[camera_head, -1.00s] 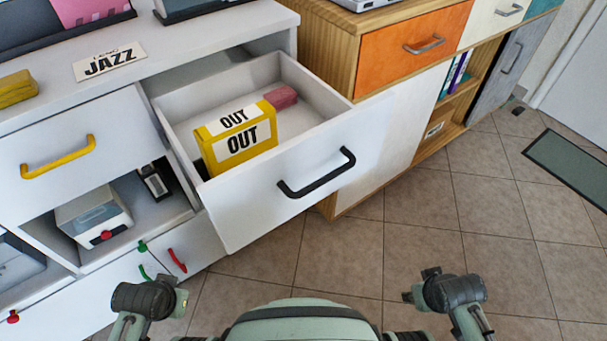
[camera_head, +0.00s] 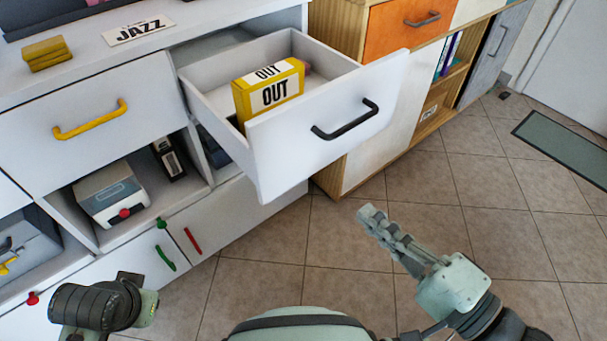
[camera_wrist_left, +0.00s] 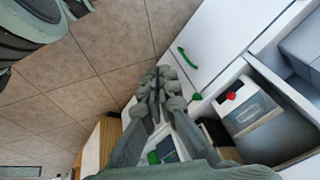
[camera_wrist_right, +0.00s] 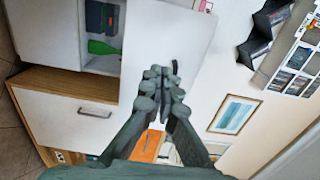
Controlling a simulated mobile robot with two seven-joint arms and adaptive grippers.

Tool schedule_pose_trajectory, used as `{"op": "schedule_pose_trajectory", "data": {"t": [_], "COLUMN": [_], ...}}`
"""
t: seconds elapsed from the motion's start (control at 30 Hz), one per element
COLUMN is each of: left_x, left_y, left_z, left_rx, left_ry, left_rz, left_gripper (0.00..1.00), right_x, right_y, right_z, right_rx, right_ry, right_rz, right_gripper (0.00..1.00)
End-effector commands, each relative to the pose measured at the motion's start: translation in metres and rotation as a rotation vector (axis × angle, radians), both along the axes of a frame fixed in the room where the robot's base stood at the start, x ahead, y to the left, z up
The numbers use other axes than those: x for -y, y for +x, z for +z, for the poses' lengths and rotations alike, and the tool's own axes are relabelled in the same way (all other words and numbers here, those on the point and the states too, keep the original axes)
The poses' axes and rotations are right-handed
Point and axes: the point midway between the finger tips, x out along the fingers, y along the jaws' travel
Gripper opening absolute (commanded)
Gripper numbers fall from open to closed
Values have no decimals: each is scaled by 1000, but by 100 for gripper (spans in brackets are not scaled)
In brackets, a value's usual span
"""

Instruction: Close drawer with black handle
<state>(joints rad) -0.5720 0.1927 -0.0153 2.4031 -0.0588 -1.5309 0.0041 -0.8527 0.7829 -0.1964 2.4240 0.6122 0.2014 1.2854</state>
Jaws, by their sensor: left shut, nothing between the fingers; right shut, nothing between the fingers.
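The white drawer (camera_head: 290,155) with the black handle (camera_head: 345,122) stands pulled out of the white cabinet. A yellow box (camera_head: 270,92) marked OUT sits upright inside it, with a reddish thing mostly hidden behind. My right gripper (camera_head: 368,212) is shut and empty, below and in front of the drawer, apart from the handle. It also shows shut in the right wrist view (camera_wrist_right: 165,78), against a white panel. My left gripper shows shut and empty in the left wrist view (camera_wrist_left: 157,82), over the floor near the cabinet; its fingers are not seen in the head view.
A closed drawer with a yellow handle (camera_head: 90,119) is at left, above open compartments holding a grey-white device (camera_head: 108,193). Low doors carry green (camera_head: 165,258) and red (camera_head: 193,240) handles. A wooden cabinet (camera_head: 335,45) stands right of the open drawer.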

Motion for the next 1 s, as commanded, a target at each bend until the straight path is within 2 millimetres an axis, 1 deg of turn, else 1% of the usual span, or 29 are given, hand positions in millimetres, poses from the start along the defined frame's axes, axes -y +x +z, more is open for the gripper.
{"op": "schedule_pose_trajectory", "data": {"t": [0.17,0.6,0.7,0.83,1.0], "left_x": [0,0,0,0,0], "left_y": [0,0,0,1,3], "left_z": [1,-4,-6,-9,-10], "left_rx": [0,-5,-7,-11,-8], "left_ry": [1,-2,-3,-3,-2], "left_rz": [0,-2,-2,-1,-2], "left_gripper": [0,0,0,0,0], "right_x": [-10,-60,-69,-77,-81], "right_y": [15,84,96,107,112], "right_z": [3,4,3,1,1], "right_rx": [6,8,5,4,4], "right_ry": [8,4,4,2,0], "right_rz": [-4,-2,-2,-2,-1], "right_gripper": [0,0,0,0,0]}}
